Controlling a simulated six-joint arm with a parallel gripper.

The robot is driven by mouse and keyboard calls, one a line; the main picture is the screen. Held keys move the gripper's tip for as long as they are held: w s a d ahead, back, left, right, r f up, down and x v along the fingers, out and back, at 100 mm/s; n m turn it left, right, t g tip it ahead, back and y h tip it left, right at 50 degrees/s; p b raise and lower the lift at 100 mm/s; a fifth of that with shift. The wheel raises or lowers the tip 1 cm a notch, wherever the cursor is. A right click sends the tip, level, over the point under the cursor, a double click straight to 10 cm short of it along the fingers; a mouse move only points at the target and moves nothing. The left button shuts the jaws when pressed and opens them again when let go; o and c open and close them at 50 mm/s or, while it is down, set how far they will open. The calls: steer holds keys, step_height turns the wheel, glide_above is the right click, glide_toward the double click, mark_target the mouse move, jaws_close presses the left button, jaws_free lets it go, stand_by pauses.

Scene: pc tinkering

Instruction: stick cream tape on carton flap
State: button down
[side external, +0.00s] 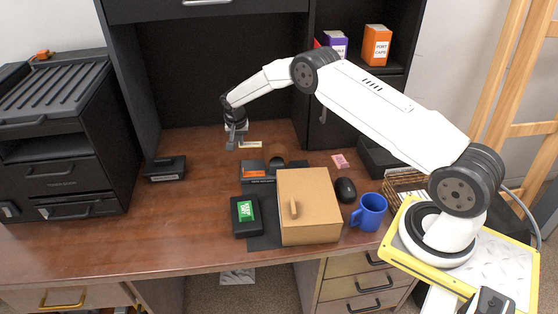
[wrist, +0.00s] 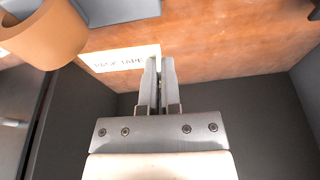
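My gripper (side external: 235,146) is above the desk at its back middle. Its two fingers (wrist: 160,65) are nearly together, with the end of a cream tape strip (wrist: 122,58) at their tips. The strip carries dark lettering and also shows beside the gripper in the side view (side external: 250,144). It appears pinched at one end. The brown carton (side external: 318,212) sits closed-looking on a dark mat, with a small tan raised piece (side external: 293,209) on top. I cannot tell where its flap edge lies. A brown tape roll (side external: 277,153) stands behind the carton, and a brown ring shows in the wrist view (wrist: 45,35).
A black box with a green label (side external: 246,215) is left of the carton. A black mouse (side external: 345,190) and blue mug (side external: 370,211) are to its right. A grey-and-orange item (side external: 254,171) lies behind it. The desk's left front is clear.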

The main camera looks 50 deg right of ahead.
steer(key=shift+s+a+r+m, duration=0.1)
steer(key=shift+s+r+m, duration=0.35)
steer(key=shift+s+m, duration=0.25)
steer(key=s+a+r+m+g, duration=0.15)
steer(key=s+r+m, duration=0.25)
steer(key=s+m, duration=0.55)
step_height(320, 180, up, 4)
steer(key=f+m+g, duration=0.1)
steer(key=m+g, duration=0.2)
steer(key=m, duration=0.4)
glide_above(289, 181)
steer(key=shift+w+a+r+t, duration=0.15)
steer(key=shift+w+r+t, duration=0.1)
steer(key=shift+w, duration=0.05)
steer(key=shift+f+n, duration=0.2)
steer(key=shift+n, duration=0.05)
steer(key=shift+f, duration=4.4)
steer(key=shift+f, duration=0.5)
steer(key=c, duration=0.7)
jaws_free()
steer(key=shift+c, duration=0.2)
